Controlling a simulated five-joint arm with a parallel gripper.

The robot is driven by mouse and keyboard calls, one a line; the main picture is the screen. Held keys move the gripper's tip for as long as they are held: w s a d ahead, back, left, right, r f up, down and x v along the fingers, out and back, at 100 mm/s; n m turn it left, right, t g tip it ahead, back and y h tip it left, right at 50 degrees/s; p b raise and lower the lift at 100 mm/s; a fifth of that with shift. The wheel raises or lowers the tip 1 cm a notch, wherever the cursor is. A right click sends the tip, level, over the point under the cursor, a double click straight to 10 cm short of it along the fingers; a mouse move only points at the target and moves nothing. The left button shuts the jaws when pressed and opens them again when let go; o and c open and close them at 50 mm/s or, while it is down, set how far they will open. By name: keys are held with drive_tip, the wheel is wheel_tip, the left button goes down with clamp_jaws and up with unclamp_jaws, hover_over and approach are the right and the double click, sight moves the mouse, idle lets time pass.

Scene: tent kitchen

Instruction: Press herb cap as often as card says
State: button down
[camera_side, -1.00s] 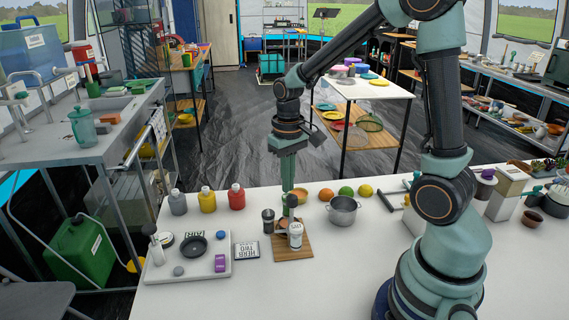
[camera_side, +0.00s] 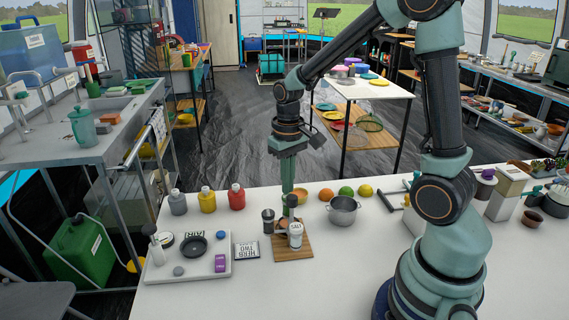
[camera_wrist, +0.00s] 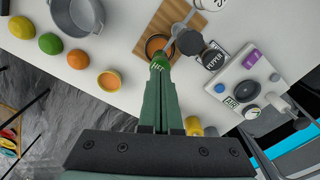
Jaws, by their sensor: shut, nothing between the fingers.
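I cannot tell whether the tips touch the cap. The card (camera_side: 247,251) lies flat left of the wooden board (camera_side: 294,252) and appears to read "HERB TWO". My fingers hide part of the shaker in the wrist view.
A dark pepper shaker (camera_side: 268,220) and a white jar (camera_side: 296,237) stand close by. A pot (camera_side: 342,212) stands to the right, a white tray (camera_side: 214,271) to the left.

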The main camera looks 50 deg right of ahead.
drive_tip(key=shift+f, duration=0.4)
drive_tip(key=shift+f, duration=0.45)
idle(0.4)
drive_tip(key=shift+r, duration=0.45)
drive_tip(key=shift+f, duration=0.3)
idle(0.8)
drive_tip(key=shift+r, duration=0.4)
drive_tip(key=shift+r, duration=2.9)
